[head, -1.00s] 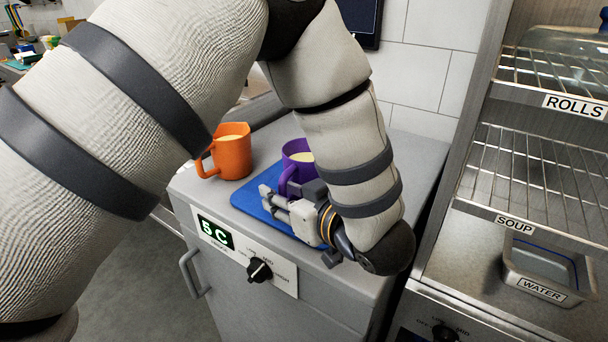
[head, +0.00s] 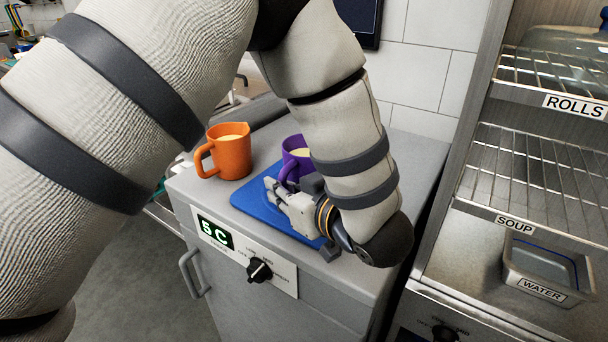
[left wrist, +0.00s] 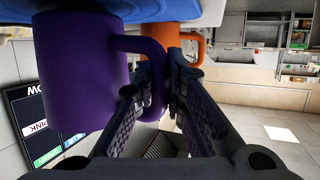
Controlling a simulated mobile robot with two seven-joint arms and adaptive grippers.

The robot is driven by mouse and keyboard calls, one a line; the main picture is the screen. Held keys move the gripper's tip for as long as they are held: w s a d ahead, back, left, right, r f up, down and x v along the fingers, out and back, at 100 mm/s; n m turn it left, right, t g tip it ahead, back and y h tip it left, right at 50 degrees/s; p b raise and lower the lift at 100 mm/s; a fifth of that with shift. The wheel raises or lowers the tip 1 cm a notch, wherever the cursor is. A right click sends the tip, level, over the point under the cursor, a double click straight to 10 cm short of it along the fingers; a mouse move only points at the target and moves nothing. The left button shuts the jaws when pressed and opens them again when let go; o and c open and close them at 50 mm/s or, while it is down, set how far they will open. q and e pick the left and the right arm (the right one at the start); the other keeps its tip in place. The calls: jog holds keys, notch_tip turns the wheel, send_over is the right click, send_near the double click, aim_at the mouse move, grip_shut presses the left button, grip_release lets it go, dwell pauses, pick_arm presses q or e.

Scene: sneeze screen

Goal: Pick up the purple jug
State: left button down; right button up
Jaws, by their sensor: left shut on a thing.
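The purple jug (head: 292,160) holds a pale yellow liquid and stands upright on the blue mat (head: 250,203) on the grey counter. My left gripper (head: 276,188) is at the jug's near side, shut on its handle. In the left wrist view, which is turned over, the purple jug (left wrist: 80,75) fills the left side, and its handle (left wrist: 150,55) runs between the fingers of my left gripper (left wrist: 160,88). My forearm hides the jug's right side in the head view. My right gripper is not in view.
An orange jug (head: 229,152) with pale liquid stands left of the purple one, just off the mat. The cabinet front has a dial (head: 259,270) and a "5 C" display (head: 214,233). To the right are wire shelves (head: 535,170) and a water pan (head: 548,272).

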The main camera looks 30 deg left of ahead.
aim_at(281, 172)
pick_arm(q)
jog(key=shift+r, duration=2.15)
